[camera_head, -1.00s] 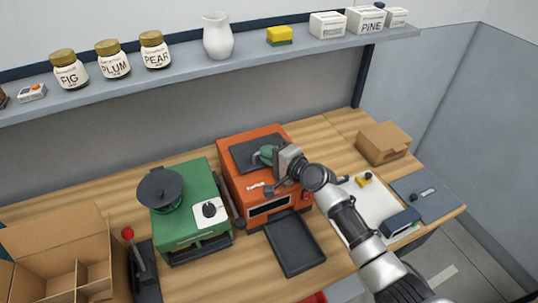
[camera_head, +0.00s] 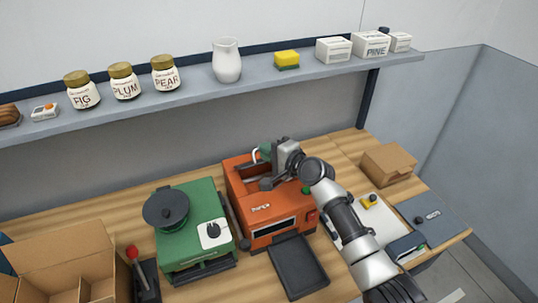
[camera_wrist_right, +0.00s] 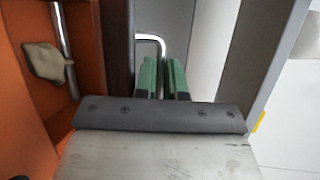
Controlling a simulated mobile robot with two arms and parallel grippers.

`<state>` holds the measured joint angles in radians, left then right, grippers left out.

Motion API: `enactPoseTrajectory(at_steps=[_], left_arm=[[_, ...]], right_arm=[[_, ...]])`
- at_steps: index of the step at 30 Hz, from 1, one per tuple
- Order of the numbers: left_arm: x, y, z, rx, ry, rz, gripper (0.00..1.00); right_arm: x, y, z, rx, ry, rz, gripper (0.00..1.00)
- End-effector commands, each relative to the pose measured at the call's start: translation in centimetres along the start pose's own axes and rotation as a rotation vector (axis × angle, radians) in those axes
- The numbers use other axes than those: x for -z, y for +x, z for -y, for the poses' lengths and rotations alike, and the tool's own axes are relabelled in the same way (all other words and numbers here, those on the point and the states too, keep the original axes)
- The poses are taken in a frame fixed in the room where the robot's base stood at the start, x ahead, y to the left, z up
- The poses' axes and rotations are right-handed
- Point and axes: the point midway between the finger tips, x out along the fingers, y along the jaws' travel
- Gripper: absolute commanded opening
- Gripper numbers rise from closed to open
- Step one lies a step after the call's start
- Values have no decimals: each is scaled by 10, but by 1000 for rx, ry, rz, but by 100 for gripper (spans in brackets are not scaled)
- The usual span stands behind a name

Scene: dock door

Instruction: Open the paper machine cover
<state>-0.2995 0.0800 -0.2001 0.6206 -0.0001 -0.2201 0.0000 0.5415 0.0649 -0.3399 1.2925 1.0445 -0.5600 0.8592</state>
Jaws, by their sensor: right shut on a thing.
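The orange paper machine (camera_head: 262,214) stands in the middle of the bench, with a label on its front. Its dark cover no longer lies flat on top. In the right wrist view, a dark panel that looks like the cover (camera_wrist_right: 117,45) stands edge-on beside the orange interior. My right gripper (camera_head: 264,150) is above the rear of the machine. Its green fingers (camera_wrist_right: 163,80) are shut on the bent metal cover handle (camera_wrist_right: 150,38). The gripper hides most of the cover in the head view. My left gripper is not in view.
A cardboard box (camera_head: 388,164) is at the right. The shelf (camera_head: 205,92) with jars runs above along the wall.

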Motion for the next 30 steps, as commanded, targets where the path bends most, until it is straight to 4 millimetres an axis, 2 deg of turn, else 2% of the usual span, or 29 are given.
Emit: enactPoseTrajectory(at_steps=[13, 14, 18, 26, 30], left_arm=[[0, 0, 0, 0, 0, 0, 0], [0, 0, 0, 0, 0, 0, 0], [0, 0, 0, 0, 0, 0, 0], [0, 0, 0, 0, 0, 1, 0], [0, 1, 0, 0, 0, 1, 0]], right_arm=[[0, 1, 5, 8, -1, 0, 0], [0, 1, 5, 8, -1, 0, 14], [0, 1, 4, 6, 0, 0, 36], [0, 0, 2, 3, 0, 0, 36], [0, -6, 2, 3, -2, 0, 36]])
